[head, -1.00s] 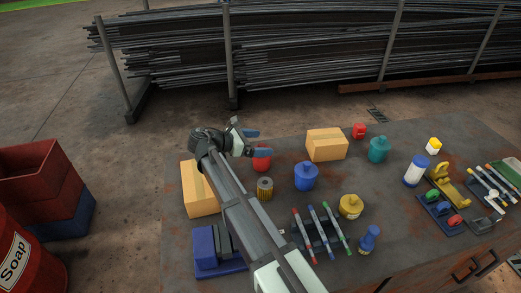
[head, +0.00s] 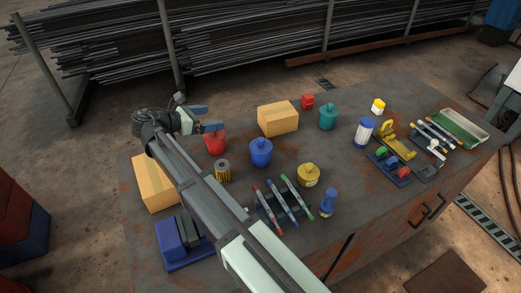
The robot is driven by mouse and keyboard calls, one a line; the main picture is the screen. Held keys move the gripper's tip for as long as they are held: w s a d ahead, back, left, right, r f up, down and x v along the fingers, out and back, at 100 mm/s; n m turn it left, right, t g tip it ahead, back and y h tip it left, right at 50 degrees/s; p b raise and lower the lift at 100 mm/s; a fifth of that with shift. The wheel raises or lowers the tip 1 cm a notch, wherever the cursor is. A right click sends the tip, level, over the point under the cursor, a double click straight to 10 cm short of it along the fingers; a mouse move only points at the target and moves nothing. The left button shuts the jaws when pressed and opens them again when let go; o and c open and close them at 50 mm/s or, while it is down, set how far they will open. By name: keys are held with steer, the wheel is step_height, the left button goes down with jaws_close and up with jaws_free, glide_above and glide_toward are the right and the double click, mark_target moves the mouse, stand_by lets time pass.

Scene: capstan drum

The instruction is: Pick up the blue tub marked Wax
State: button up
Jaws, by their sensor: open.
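A blue tub (head: 261,153) with a narrower blue top stands upright near the middle of the workbench; no Wax marking is readable on it from here. My gripper (head: 206,118) is open and empty, in the air above and behind a red container (head: 215,143). It is to the upper left of the blue tub in the picture and apart from it. Its two blue-grey fingers point right. Nothing covers the blue tub.
On the workbench (head: 375,222), a ribbed yellow-brown cylinder (head: 222,171) stands left of the tub, a yellow pot (head: 308,175) right of it, and a marker rack (head: 270,210) in front. A cardboard box (head: 278,119) and a teal jar (head: 327,117) stand behind.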

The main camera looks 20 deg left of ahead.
stand_by(0.7)
steer(key=shift+w+d, duration=0.3)
steer(key=shift+w, duration=0.05)
steer(key=w+d+r+m+g, duration=0.2)
steer(key=w+d+r, duration=0.15)
steer(key=d, duration=0.45)
steer(key=w+d+r+m+g, duration=0.1)
steer(key=w+d+r+m, duration=0.15)
steer(key=w+d, duration=0.4)
steer(key=w+d+r+m+g, duration=0.1)
steer(key=w+d+r+g, duration=0.2)
steer(key=d, duration=0.7)
steer(key=g+y, duration=0.6)
steer(key=y, duration=0.2)
glide_toward(261, 146)
steer(key=shift+w+a+f, duration=0.1)
steer(key=shift+f, duration=2.55)
steer(key=shift+w+a+f, duration=0.1)
steer(key=shift+a+f, duration=0.05)
steer(key=shift+f, duration=2.55)
steer(key=c, duration=1.2)
